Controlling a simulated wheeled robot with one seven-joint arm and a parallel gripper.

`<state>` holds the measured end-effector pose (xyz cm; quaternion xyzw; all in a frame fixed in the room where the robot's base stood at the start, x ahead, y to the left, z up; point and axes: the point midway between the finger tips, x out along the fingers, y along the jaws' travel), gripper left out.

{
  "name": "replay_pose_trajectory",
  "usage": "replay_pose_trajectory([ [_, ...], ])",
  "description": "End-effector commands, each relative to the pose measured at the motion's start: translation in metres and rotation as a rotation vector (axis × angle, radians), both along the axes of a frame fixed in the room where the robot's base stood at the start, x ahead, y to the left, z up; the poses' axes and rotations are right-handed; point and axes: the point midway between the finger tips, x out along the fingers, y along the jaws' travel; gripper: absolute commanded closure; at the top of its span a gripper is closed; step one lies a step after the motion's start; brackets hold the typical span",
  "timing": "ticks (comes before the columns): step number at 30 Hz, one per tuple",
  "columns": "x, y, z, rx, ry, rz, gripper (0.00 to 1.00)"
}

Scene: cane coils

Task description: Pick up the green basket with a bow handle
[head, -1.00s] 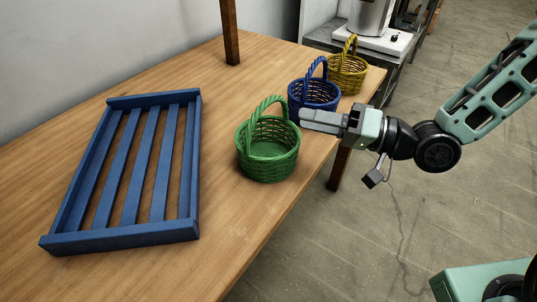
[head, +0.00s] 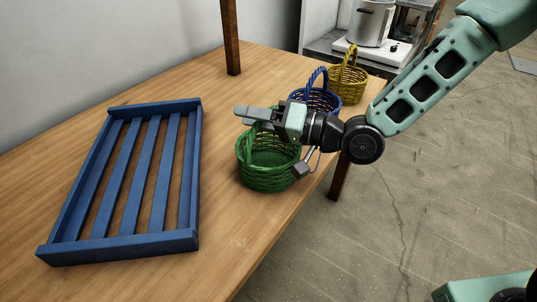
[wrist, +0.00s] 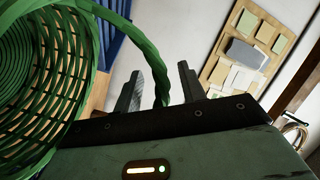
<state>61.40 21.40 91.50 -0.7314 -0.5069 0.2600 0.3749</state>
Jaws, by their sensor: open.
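The green basket (head: 268,172) stands upright on the wooden table near its right edge. In the head view my gripper (head: 241,114) is over the basket, level with its bow handle, and hides most of the handle's upper part. In the wrist view the basket (wrist: 40,85) fills the left side, and its twisted handle (wrist: 165,60) passes between my two fingers (wrist: 160,75). The fingers are apart, with a gap to the handle on both sides.
A blue slatted tray (head: 118,250) lies on the table to the left. A blue basket (head: 322,100) and a yellow basket (head: 348,85) stand behind, near the table's right edge. A brown post (head: 230,38) rises at the table's far edge. Bare table lies between tray and green basket.

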Motion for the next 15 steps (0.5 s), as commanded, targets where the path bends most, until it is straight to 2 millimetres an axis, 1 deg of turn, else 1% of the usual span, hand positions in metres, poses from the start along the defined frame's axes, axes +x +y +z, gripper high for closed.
replay_pose_trajectory([
  [4, 0.0, -0.0002, -0.0001, 0.0, 0.0, 0.0, 0.59],
  [5, 0.0, -0.0002, -0.0001, 0.0, 0.0, 0.0, 0.62],
  [6, 0.0, -0.0003, 0.0, 0.0, 0.0, 0.0, 0.73],
  [8, -0.0001, -0.0003, -0.0001, 0.0, 0.0, 0.0, 0.9],
  [9, -0.0001, -0.0004, -0.0001, 0.0, 0.0, 0.0, 1.0],
  [15, -0.0001, -0.0004, 0.0001, 0.0, 0.0, 0.0, 1.0],
])
